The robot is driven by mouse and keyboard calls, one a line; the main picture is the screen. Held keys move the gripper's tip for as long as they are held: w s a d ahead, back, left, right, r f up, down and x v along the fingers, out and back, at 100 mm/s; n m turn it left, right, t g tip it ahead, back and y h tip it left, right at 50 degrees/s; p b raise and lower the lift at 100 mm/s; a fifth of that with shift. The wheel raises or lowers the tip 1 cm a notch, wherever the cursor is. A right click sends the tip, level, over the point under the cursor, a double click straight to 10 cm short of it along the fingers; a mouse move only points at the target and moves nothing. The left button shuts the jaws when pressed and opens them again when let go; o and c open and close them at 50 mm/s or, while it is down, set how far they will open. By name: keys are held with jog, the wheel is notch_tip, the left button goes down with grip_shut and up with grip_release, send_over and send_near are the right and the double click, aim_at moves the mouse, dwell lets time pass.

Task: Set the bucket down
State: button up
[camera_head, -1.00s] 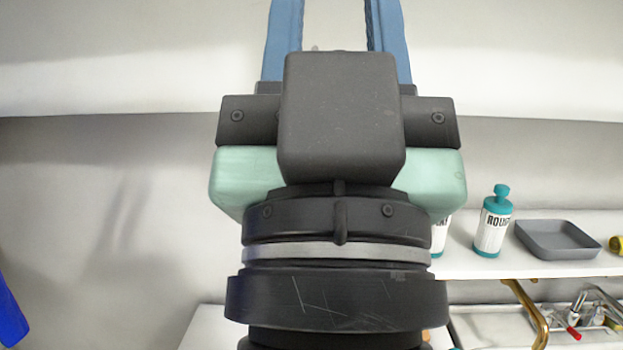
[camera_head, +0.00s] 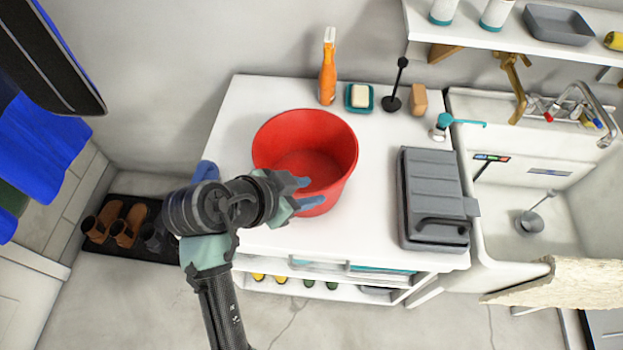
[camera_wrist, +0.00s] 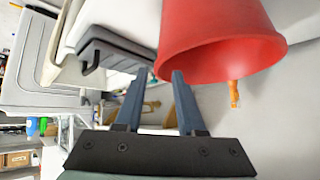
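A red bucket (camera_head: 304,150) stands upright, mouth up, on the white cabinet top (camera_head: 375,215), and looks to be resting on it. My gripper (camera_head: 308,190) is at the bucket's near left side, with its blue fingers close to the rim. In the wrist view, the picture is turned over and the bucket (camera_wrist: 215,30) fills the upper right. There my gripper (camera_wrist: 162,75) shows two fingers apart, with the bucket's rim edge at the tips. I cannot tell whether either finger touches the bucket.
An orange spray bottle (camera_head: 328,70), a soap dish (camera_head: 359,98) and a black stand (camera_head: 393,102) are behind the bucket. A grey case (camera_head: 432,195) lies to its right, before the sink (camera_head: 525,200). The cabinet top between bucket and case is clear.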

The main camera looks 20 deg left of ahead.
aim_at(335, 186)
jog(key=x, duration=1.1)
jog(key=shift+w+a+r, duration=0.15)
jog(key=shift+w+r, duration=0.05)
jog(key=shift+w, duration=0.05)
grip_shut()
jog(key=shift+r, duration=0.1)
dwell(0.9)
